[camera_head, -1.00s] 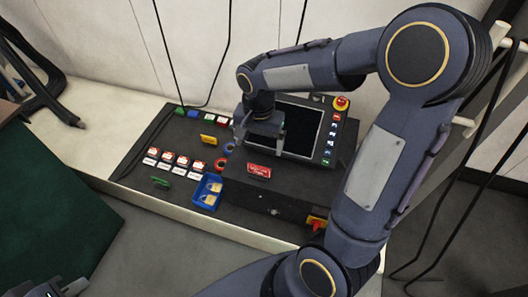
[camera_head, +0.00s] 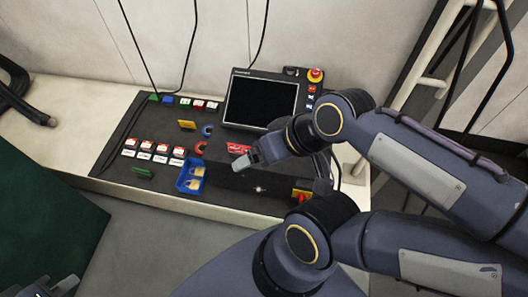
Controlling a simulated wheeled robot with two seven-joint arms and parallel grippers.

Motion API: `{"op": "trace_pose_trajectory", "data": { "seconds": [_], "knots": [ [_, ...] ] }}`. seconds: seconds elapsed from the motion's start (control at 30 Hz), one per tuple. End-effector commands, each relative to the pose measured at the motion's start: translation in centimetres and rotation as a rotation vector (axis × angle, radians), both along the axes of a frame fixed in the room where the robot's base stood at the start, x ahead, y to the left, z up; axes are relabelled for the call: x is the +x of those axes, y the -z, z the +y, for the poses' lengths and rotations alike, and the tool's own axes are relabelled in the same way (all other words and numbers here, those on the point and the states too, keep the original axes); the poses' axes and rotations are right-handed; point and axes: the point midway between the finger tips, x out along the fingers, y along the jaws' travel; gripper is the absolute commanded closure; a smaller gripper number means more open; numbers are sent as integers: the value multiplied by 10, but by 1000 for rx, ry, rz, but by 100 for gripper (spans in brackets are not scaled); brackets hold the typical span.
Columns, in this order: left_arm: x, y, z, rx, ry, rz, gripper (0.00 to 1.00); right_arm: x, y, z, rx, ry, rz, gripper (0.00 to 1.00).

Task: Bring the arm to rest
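My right arm reaches in from the right and folds over the right part of the dark bench panel. Its gripper (camera_head: 257,155) is over the black box in front of the screen, beside a red label plate (camera_head: 238,149). I see it from the side, with no object visible in it; its finger gap is not clear. My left gripper (camera_head: 62,287) is at the bottom left corner, partly cut off by the frame edge. I cannot make out its opening. It is low, near the dark green surface, away from the bench.
The screen (camera_head: 259,102) stands on the bench with a red emergency button (camera_head: 315,75) at its right. A blue bin (camera_head: 190,177) holding padlocks, red-and-white tags (camera_head: 146,143) and a red-yellow switch (camera_head: 301,194) are on the bench. White rails (camera_head: 430,75) stand at the right.

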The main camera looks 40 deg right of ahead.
Motion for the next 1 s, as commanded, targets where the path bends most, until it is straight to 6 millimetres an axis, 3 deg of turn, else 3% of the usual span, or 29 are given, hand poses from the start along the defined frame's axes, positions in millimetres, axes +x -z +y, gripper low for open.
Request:
{"op": "trace_pose_trajectory", "data": {
  "seconds": [0.17, 0.27, 0.37, 0.7, 0.8, 1.0],
  "knots": [
    [0, -11, 0, 0, 0, 0, 100, 0, -11, 0, 0, 1, 0, 11],
    [0, -31, 0, 0, 0, 0, 100, 0, -31, 0, 0, 1, 0, 11],
    [0, -63, 0, 0, 0, 0, 100, 0, -63, 0, 0, 1, 1, 11],
    [0, -195, 0, 0, 0, -1, 100, 1, -196, 0, 0, 1, 1, 11],
    [0, -214, 0, 0, 0, 0, 100, 1, -214, 0, 0, 1, 1, 11],
    [0, -218, 0, 0, 0, 0, 100, 0, -218, 0, 0, 1, 1, 11]
  ]
}}
